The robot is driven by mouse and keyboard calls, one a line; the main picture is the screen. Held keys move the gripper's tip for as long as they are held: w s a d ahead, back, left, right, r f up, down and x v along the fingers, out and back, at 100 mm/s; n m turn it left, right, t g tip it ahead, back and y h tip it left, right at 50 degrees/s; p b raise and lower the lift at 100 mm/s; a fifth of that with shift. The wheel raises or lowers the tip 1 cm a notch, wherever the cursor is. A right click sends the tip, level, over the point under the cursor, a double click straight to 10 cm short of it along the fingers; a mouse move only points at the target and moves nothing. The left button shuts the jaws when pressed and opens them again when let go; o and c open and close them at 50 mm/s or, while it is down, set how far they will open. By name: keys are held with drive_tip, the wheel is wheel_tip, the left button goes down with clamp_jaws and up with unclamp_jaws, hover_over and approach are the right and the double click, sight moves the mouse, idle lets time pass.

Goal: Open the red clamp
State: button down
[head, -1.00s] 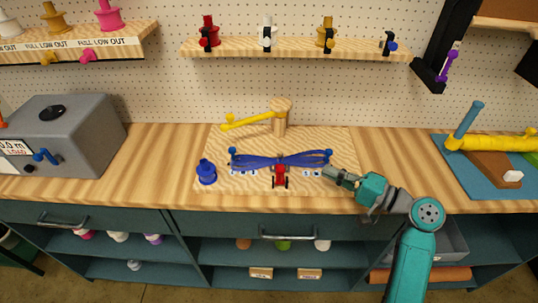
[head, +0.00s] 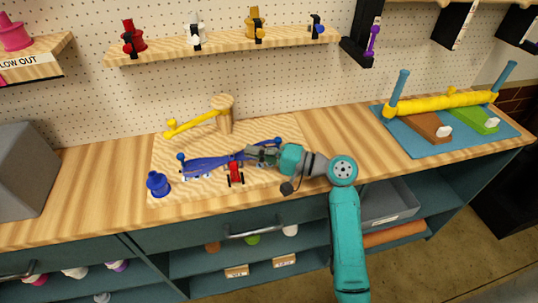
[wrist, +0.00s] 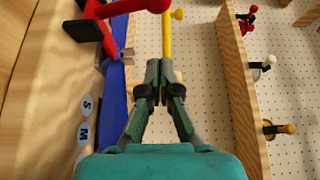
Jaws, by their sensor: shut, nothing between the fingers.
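The red clamp (head: 235,173) stands at the middle of the blue bundle (head: 205,166) on the wooden board (head: 165,205). In the wrist view the clamp's red bar (wrist: 122,7) and a black knob (wrist: 80,31) show at the top, partly out of frame. The bar lies across the blue bundle (wrist: 116,92). My gripper (head: 252,152) is just right of and behind the clamp, over the bundle's right half. In the wrist view its fingers (wrist: 159,66) are together and empty, a little below the red bar. I cannot tell whether they touch the clamp.
A yellow arm on a wooden post (head: 225,115) stands behind the bundle. A blue spool (head: 158,184) stands at the board's front left. A shelf with several coloured spools (head: 225,47) hangs on the pegboard.

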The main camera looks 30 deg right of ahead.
drive_tip(key=x, duration=0.3)
drive_tip(key=shift+w+a, duration=0.15)
drive_tip(key=s, duration=0.1)
drive_tip(key=s+a, duration=0.1)
drive_tip(key=shift+s, duration=0.25)
drive_tip(key=shift+s+a, duration=0.35)
drive_tip(key=shift+s, duration=0.25)
drive_tip(key=shift+s+a+n, duration=0.1)
drive_tip(key=shift+s+n, duration=0.2)
drive_tip(key=shift+n, duration=0.2)
drive_tip(key=n, duration=0.1)
drive_tip(key=s+n+t+y, duration=0.1)
drive_tip(key=s+n+y, duration=0.1)
drive_tip(key=n, duration=0.1)
drive_tip(key=shift+a+f, duration=0.3)
drive_tip(key=shift+f, duration=0.05)
drive_tip(key=n+y, duration=0.1)
drive_tip(key=s+n+y, duration=0.1)
drive_tip(key=n, duration=0.1)
drive_tip(key=f+n+y, duration=0.1)
drive_tip(key=n, duration=0.1)
drive_tip(key=shift+s+a, duration=0.3)
drive_tip(key=shift+s, duration=0.05)
drive_tip(key=shift+s+a+f, duration=0.1)
drive_tip(key=shift+s+f, duration=0.3)
drive_tip(key=shift+f, duration=0.15)
drive_tip(key=shift+f, duration=0.15)
